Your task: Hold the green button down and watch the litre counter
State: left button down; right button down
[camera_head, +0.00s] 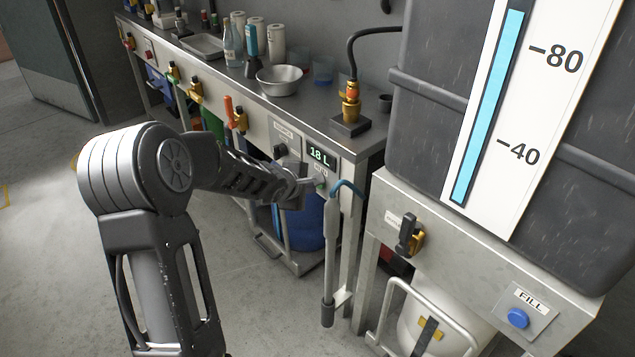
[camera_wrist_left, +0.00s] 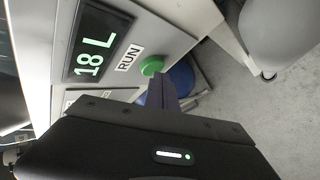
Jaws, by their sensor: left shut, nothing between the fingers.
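The litre counter (camera_head: 320,156) is a dark display on the bench's front panel and reads 18 L. It also shows in the left wrist view (camera_wrist_left: 95,42), sideways, with a RUN label beside it. The green button (camera_wrist_left: 151,66) is a round cap just past that label. My left gripper (camera_head: 313,184) is shut and empty, its fingers pointing at the button. In the left wrist view the closed fingertips (camera_wrist_left: 160,82) overlap the button's edge. I cannot tell whether they touch it or how far it is pressed. My right gripper is not in view.
A grey lance with a blue hook (camera_head: 331,245) hangs just right of the button. A blue drum (camera_head: 305,220) stands below the panel. A tank stand with a blue FILL button (camera_head: 517,318) is at right. Open floor lies left.

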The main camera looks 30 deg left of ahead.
pick_arm(q)
jog(key=shift+s+a, duration=0.2)
jog(key=shift+s, duration=0.3)
jog(key=s+p, duration=0.1)
jog(key=s+a+p, duration=0.1)
jog(key=s, duration=0.1)
jog(key=s+p, duration=0.1)
jog(key=shift+s+a+p, duration=0.25)
jog(key=shift+s+p, duration=0.1)
jog(key=shift+s, duration=0.05)
dwell(0.4)
